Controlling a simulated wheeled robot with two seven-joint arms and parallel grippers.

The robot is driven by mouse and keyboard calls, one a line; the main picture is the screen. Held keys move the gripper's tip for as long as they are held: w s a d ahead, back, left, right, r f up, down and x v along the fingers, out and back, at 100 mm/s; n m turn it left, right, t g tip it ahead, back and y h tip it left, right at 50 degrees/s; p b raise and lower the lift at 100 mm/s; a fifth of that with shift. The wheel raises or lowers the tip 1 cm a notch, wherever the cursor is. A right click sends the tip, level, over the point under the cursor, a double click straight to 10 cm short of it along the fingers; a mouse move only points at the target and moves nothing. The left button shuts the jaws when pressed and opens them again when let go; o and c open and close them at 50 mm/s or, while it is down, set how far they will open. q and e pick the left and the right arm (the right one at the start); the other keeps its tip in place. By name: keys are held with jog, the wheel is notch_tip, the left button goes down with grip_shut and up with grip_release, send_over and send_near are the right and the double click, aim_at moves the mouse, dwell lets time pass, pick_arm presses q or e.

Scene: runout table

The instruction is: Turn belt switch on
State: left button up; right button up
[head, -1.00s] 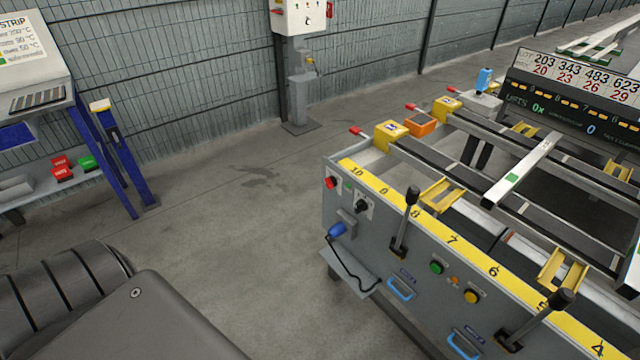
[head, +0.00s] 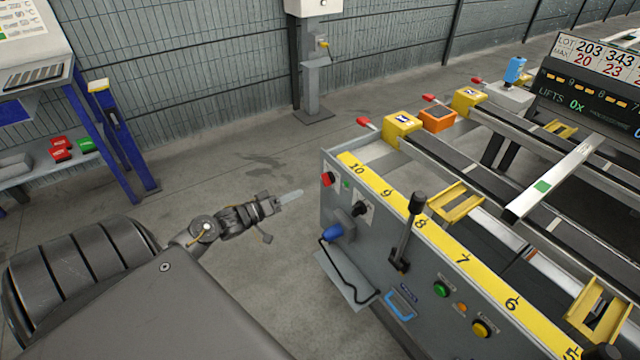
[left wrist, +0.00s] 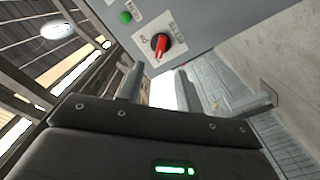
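A red rotary switch (head: 327,179) sits at the left end of the grey panel. Beside it are a small green lamp (head: 346,184) and a black rotary knob (head: 361,209). The labels are too small to read, so I cannot tell which is the belt switch. In the left wrist view the red switch (left wrist: 160,45) is on a white plate, its handle slanted, with the green lamp (left wrist: 125,17) nearby. My left gripper (head: 288,196) is left of the panel, apart from it. In the left wrist view the gripper (left wrist: 158,76) has spread, empty fingers. My right gripper is out of sight.
A black lever (head: 408,230), a blue plug (head: 333,232) with a cable, and green and yellow buttons (head: 480,328) are on the panel. A small shelf (head: 345,275) juts out below the plug. A blue-legged stand (head: 115,145) is at the left. Floor between is clear.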

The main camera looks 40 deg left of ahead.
aim_at(323, 181)
pick_arm(q)
jog(key=x, duration=0.9)
jog(key=shift+w+d, duration=0.1)
jog(key=shift+w, duration=0.3)
grip_shut()
